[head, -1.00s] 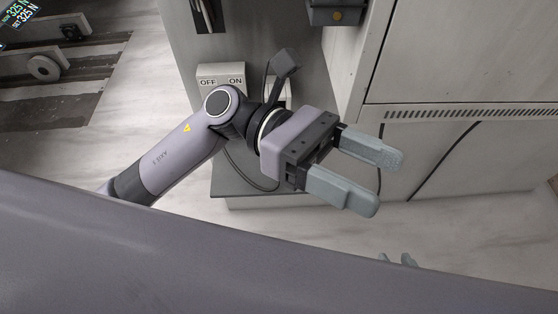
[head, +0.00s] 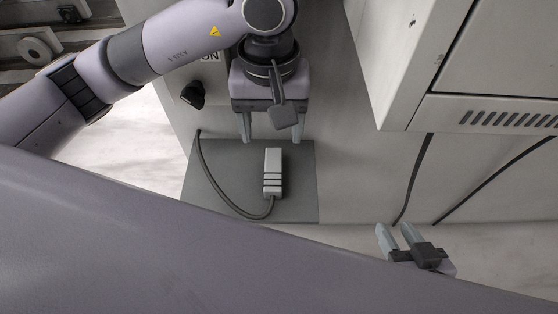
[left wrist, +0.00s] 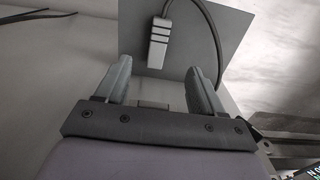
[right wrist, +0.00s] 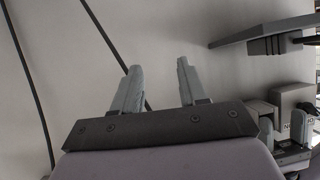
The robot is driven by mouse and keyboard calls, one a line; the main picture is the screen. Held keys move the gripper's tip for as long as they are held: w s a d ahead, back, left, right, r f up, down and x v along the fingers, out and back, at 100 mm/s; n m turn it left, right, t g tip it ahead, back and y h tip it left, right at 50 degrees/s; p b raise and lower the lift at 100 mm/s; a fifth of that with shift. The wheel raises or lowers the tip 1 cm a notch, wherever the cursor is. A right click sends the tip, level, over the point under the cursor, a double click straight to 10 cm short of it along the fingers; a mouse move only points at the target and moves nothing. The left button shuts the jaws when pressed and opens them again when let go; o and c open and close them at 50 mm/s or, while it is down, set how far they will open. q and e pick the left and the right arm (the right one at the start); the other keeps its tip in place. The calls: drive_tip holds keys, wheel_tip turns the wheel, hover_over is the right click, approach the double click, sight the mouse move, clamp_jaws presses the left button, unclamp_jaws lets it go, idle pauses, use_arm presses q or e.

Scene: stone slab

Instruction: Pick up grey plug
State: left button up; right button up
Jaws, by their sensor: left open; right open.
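The grey plug (head: 273,172) is a light grey block with dark bands and a dark cable. It lies on a dark grey slab (head: 216,160). My left gripper (head: 272,132) is open and empty, its fingers pointing toward the plug from the far side. In the left wrist view the plug (left wrist: 159,45) shows just beyond the fingertips and lines up with the gap between them (left wrist: 160,67); they look apart from it. My right gripper (head: 395,230) is open and empty, low and right of the slab. Its fingers also show in the right wrist view (right wrist: 159,68).
The plug's cable (head: 212,184) curves left across the slab. A black knob (head: 193,95) sits on the panel behind. A white cabinet (head: 450,60) with a vent stands at the right, with dark cables (head: 413,180) below it. The slab right of the plug is bare.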

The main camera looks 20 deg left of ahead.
use_arm(q)
drive_tip(key=b, duration=0.3)
hover_over(273, 179)
wheel_tip(273, 179, down, 10)
drive_tip(key=shift+f, duration=0.45)
wheel_tip(273, 179, down, 4)
drive_tip(key=shift+r+b, duration=0.15)
drive_tip(key=shift+b, duration=0.25)
drive_tip(key=shift+f, duration=0.4)
clamp_jaws()
use_arm(e)
drive_tip(key=a, duration=0.1)
drive_tip(key=a+y, duration=0.1)
drive_tip(key=w+a+y, duration=0.1)
drive_tip(key=shift+w+a+f+m, duration=0.1)
drive_tip(key=shift+a+f+m, duration=0.05)
drive_tip(key=shift+f+m, duration=0.2)
